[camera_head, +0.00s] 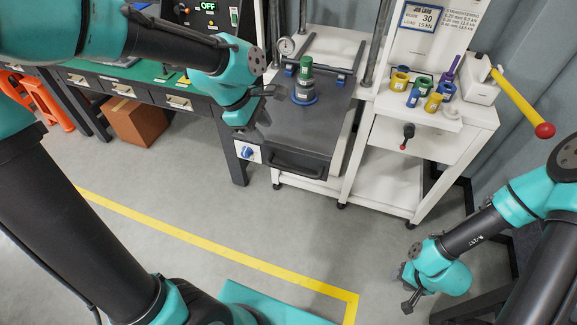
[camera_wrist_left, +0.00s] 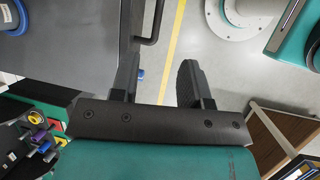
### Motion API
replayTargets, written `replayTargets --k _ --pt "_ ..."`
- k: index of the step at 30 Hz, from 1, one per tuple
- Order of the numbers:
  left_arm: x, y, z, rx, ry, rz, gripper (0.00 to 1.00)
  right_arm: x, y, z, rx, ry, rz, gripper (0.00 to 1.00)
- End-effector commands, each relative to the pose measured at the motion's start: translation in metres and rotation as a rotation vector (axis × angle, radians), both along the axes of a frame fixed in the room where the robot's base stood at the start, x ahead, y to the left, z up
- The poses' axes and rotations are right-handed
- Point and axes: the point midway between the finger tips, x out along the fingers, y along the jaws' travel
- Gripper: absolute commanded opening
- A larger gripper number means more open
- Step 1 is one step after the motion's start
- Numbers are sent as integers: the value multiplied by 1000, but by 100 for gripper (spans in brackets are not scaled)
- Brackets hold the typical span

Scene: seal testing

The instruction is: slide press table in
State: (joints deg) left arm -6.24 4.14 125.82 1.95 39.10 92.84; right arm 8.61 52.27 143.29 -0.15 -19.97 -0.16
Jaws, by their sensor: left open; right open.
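The press table (camera_head: 315,128) is a dark grey sliding plate, standing out toward the front of its white press frame. A black bar handle (camera_head: 297,170) is on its front face. My left gripper (camera_head: 262,108) is open and empty over the table's left edge. In the left wrist view its fingers (camera_wrist_left: 158,75) are apart, with the table (camera_wrist_left: 75,35) at upper left and the handle (camera_wrist_left: 152,22) beyond them. My right gripper (camera_head: 407,290) is open and empty over the floor, lower right.
A white side bench (camera_head: 480,112) right of the press holds several coloured cups and a yellow lever (camera_head: 515,95) with a red knob. A green-topped bench (camera_head: 150,75) with drawers is on the left. A yellow line (camera_head: 200,235) crosses the clear floor in front.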

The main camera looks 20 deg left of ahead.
Motion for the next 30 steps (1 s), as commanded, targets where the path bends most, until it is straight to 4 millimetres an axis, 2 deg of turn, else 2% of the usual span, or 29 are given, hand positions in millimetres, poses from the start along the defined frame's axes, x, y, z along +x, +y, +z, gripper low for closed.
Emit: replayTargets --k 11,30 --pt "2 -3 -7 0 1 -1 42 0 0 0 0 0 0 43" --pt "13 -26 -63 -1 2 -2 42 0 0 0 0 0 0 43"
